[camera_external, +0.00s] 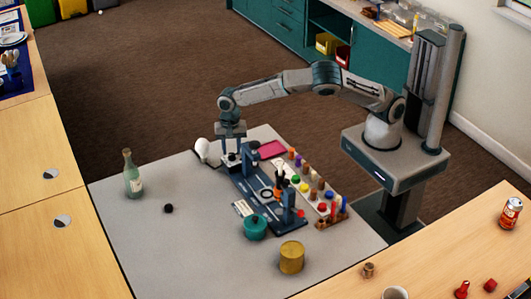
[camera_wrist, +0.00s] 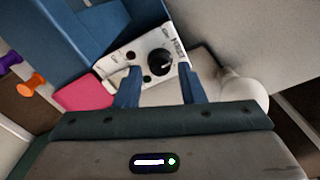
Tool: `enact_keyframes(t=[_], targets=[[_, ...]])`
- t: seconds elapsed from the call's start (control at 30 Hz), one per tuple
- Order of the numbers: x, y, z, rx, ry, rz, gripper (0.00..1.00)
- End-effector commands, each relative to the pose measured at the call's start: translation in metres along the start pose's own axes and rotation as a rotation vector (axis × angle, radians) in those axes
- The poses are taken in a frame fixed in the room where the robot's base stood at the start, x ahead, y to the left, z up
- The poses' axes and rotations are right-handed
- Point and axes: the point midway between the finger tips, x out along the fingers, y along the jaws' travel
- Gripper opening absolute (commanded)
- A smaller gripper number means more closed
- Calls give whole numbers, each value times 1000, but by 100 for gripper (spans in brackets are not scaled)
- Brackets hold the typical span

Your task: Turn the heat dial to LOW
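The heat dial (camera_wrist: 160,62) is a round black knob with a pale mark, on a white panel (camera_wrist: 118,62) in the wrist view. Small print beside it is too blurred to read, so I cannot tell its setting. My gripper (camera_wrist: 158,78) is open, with one blue finger on each side of the picture's middle and the dial between and just beyond the tips. I cannot tell whether a finger touches it. In the external view my gripper (camera_external: 231,158) points down over the far left end of the blue apparatus (camera_external: 260,190), mostly covering the dial there.
A white bulb-shaped thing (camera_external: 202,149) stands just left of my gripper. A pink tray (camera_external: 271,149) lies to the right. A rack of coloured pieces (camera_external: 312,190), a teal pot (camera_external: 255,227) and a yellow tin (camera_external: 291,257) are nearer.

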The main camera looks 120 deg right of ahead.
Motion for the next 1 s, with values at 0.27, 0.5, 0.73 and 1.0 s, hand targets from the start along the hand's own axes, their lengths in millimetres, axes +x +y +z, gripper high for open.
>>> enact_keyframes(t=[0.27, 0.5, 0.73, 1.0], targets=[[19, 0, 0, 0, 0, 0, 36], [20, 0, 0, 0, 0, 0, 36], [20, 0, 0, 0, -1, 0, 4], [20, 0, 0, -48, -2, 0, 4]])
